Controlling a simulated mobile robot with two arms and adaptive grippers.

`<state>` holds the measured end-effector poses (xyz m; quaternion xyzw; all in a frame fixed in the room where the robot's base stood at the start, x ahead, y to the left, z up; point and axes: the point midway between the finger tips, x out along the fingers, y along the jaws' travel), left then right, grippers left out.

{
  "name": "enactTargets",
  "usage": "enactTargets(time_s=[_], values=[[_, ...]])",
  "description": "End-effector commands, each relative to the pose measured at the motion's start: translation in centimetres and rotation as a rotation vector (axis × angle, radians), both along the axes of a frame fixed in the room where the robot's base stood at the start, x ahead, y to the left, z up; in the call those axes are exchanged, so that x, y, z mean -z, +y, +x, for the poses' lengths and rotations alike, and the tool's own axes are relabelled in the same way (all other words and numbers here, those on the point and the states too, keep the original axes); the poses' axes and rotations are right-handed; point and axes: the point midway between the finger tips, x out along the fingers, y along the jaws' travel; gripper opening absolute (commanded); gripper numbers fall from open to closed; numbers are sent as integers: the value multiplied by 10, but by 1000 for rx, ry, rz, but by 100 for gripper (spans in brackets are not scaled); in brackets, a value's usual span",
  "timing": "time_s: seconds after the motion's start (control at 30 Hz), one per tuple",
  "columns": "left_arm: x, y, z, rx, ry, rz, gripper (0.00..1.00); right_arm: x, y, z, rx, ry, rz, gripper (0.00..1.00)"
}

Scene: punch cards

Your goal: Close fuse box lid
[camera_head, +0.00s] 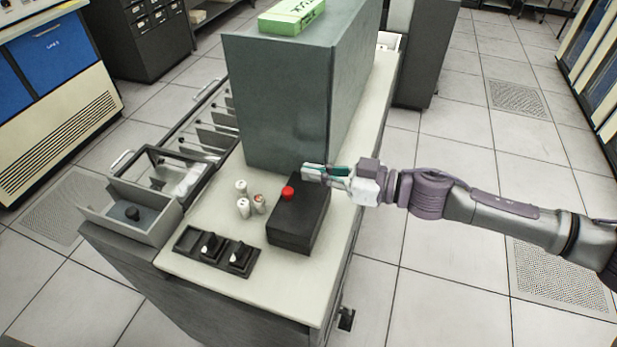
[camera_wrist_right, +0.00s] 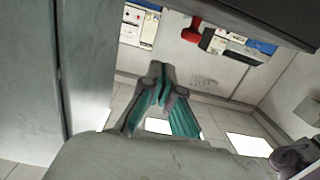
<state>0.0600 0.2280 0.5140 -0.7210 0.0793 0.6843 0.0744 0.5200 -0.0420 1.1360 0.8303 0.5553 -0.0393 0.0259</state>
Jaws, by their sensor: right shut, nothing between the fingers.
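No part is plainly marked as the fuse box. A dark box with a red button (camera_head: 298,215) sits on the pale worktop; its top looks shut, though I cannot tell whether that is a lid. A grey open-topped box (camera_head: 133,213) with a black knob inside is at the worktop's left edge. A framed clear panel (camera_head: 168,172) stands tilted just behind it. My right gripper (camera_head: 307,173) reaches in from the right, shut and empty, over the dark box's far end. Its closed fingers show in the wrist view (camera_wrist_right: 163,75). My left gripper is out of view.
A tall grey cabinet (camera_head: 285,110) stands just behind the dark box, close to my right gripper. Several white cylinders (camera_head: 243,206) and a black holder with two knobs (camera_head: 216,250) are on the worktop (camera_head: 290,290). A green box (camera_head: 291,15) lies on the cabinet.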

Motion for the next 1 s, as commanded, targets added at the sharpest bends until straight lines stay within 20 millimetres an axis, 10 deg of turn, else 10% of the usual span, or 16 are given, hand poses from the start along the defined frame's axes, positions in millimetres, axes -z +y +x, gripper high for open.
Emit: enactTargets(time_s=[0.23,0.6,1.0], values=[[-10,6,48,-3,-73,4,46,30,13,5,1,6,1,0],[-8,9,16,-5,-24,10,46,41,13,5,1,1,0,0],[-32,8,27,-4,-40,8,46,45,23,10,1,4,1,0]])
